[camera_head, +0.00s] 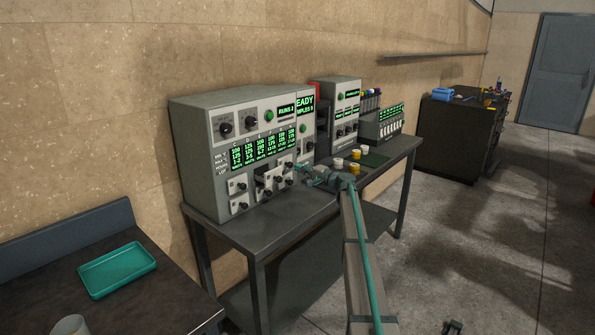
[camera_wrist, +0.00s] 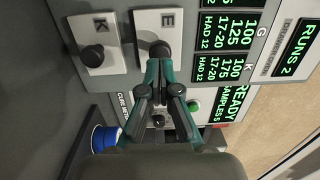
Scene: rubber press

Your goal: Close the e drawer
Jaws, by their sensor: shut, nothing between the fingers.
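The E drawer (camera_wrist: 150,20) has a white front with a letter E and a black knob (camera_wrist: 160,50), in the wrist view. My gripper (camera_wrist: 163,66) is shut and empty, its fingertips right at the knob. I cannot tell whether they touch it. The fingers hide the lower part of this front. How far the drawer stands out is not clear. In the head view my gripper (camera_head: 300,168) is at the right side of the lower drawers on the grey press cabinet (camera_head: 197,150). Labels there are too small to read.
The K drawer (camera_wrist: 97,25) is beside the E drawer in the wrist view. Yellow and white jars (camera_head: 355,155) stand on the bench right of the press. A teal tray (camera_head: 117,268) lies on the front left table.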

